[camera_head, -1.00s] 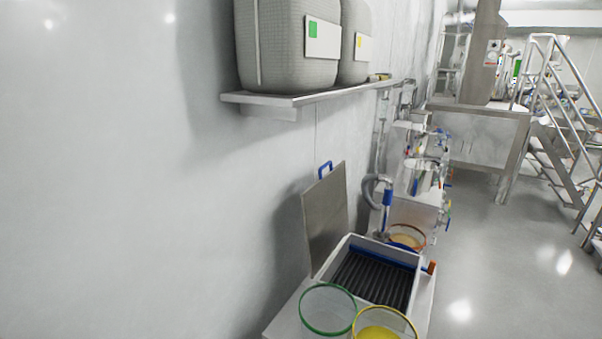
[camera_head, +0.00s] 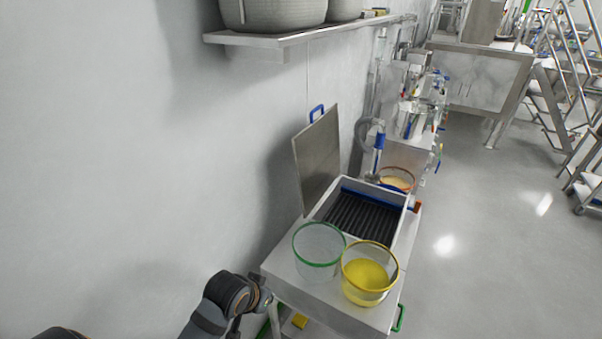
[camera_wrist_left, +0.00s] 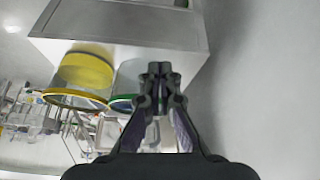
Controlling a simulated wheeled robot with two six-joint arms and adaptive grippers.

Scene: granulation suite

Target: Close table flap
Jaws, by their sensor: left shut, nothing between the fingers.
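The table flap (camera_head: 318,160) is a flat steel panel with a blue handle (camera_head: 317,112) on its top edge. In the head view it stands raised, close to upright, on the wall side of the table (camera_head: 290,272). The recess with dark ribs (camera_head: 362,218) beside it is uncovered. My left gripper (camera_wrist_left: 160,72) is shut and empty in the left wrist view, near the table and apart from the flap. My left arm comes in at the bottom of the head view, left of the table. My right gripper is not in view.
A clear container with a green rim (camera_head: 318,252) and one with yellow contents (camera_head: 367,274) stand on the table's near part. An orange-rimmed container (camera_head: 397,179) stands beyond. A wall shelf (camera_head: 290,40) hangs above.

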